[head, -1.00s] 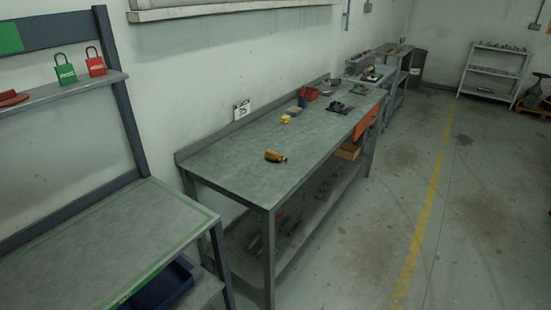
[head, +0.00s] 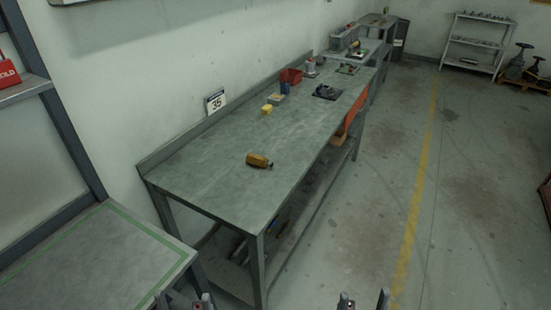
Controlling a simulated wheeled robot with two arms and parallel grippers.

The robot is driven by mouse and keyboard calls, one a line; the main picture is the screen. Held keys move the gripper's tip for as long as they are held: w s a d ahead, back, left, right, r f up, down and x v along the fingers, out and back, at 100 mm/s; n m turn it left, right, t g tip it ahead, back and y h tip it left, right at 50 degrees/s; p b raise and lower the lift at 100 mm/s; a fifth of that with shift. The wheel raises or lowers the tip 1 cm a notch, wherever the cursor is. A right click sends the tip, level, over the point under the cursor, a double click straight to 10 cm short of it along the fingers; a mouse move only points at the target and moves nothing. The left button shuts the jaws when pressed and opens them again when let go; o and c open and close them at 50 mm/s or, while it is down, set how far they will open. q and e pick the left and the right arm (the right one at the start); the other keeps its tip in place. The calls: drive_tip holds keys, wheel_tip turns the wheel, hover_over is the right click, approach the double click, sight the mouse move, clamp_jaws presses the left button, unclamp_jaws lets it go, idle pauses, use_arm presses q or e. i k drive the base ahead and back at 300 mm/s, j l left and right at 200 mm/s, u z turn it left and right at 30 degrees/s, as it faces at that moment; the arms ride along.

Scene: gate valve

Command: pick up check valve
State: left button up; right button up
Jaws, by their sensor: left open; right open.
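I cannot say for sure which thing is the check valve. A small brass-yellow, bottle-shaped object (head: 258,160) with a dark end lies on its side on the grey workbench (head: 210,180), near its front part. Dark metal parts (head: 326,91) lie on a black mat farther back on the bench, too small to make out. My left gripper (head: 187,302) shows only its tips at the bottom edge, left of the bench leg. My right gripper (head: 364,300) is open at the bottom edge, over the floor to the right of the bench. Both are empty and far from the bench top.
A yellow block (head: 266,109), a red bin (head: 291,76) and a number 35 sign (head: 215,101) are along the wall side. A green-edged table (head: 90,265) stands at lower left. A shelf (head: 473,45) and handwheel valves (head: 517,62) are far right. The floor right of the bench is clear.

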sight(256, 160)
drive_tip(key=i+l+u, duration=0.1)
drive_tip(key=u, duration=0.35)
drive_tip(key=i+l+u, duration=0.1)
drive_tip(key=l+u, duration=0.15)
drive_tip(key=u, duration=0.2)
drive_tip(key=l+u, duration=0.2)
drive_tip(key=u, duration=0.25)
drive_tip(key=i+l, duration=0.05)
